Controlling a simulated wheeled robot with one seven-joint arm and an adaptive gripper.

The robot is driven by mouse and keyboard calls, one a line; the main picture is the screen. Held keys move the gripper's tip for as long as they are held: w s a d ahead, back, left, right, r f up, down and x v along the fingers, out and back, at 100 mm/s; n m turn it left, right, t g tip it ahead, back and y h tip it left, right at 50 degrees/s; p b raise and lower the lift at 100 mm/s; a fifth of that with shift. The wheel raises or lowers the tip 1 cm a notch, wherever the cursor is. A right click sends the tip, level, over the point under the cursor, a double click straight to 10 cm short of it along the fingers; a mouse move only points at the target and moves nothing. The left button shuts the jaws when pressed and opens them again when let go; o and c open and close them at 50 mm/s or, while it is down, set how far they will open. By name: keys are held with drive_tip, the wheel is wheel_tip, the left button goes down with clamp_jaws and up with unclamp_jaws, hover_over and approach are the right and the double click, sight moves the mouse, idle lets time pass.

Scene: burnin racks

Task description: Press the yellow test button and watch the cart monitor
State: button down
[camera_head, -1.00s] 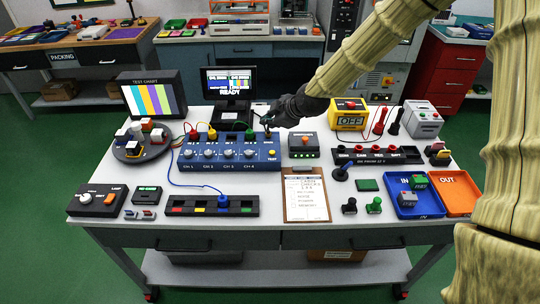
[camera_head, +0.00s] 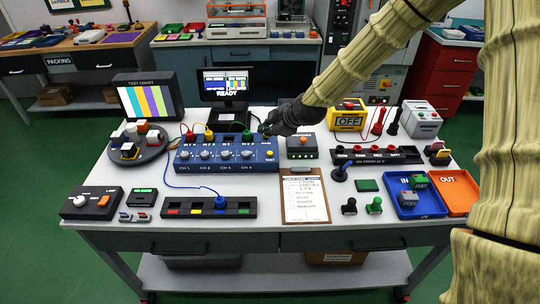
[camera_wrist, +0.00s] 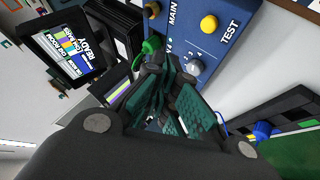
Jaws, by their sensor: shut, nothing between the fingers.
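The yellow test button (camera_head: 270,154) is at the right end of the blue channel box (camera_head: 222,167). In the wrist view the yellow button (camera_wrist: 209,23) stands beside the word TEST, above and right of my fingers. My gripper (camera_head: 267,132) is at the back right edge of the box, behind the button and apart from it. In the wrist view my gripper (camera_wrist: 165,98) is shut and empty, its fingers over the box near a knob. The cart monitor (camera_head: 228,84) reads READY with colour bars; its screen (camera_wrist: 70,48) also shows in the wrist view.
A green plug (camera_wrist: 151,44) sits near my fingers. Left of the box are a colour test chart (camera_head: 148,96) and a round tray (camera_head: 138,146) of blocks. A clipboard (camera_head: 304,198) lies in front, and a yellow OFF box (camera_head: 347,116) stands at the right.

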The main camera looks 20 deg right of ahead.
sight(268, 154)
drive_tip(key=shift+f+b, duration=1.5)
drive_tip(key=shift+f, duration=1.45)
drive_tip(key=shift+f, duration=0.1)
drive_tip(key=shift+f, duration=0.3)
drive_tip(key=shift+f+b, duration=0.45)
drive_tip(key=shift+r, duration=0.2)
drive_tip(key=shift+r+p, duration=0.6)
drive_tip(key=shift+r, duration=0.1)
drive_tip(key=shift+r, duration=0.1)
drive_tip(key=shift+r+p, duration=1.55)
drive_tip(key=shift+r, duration=0.85)
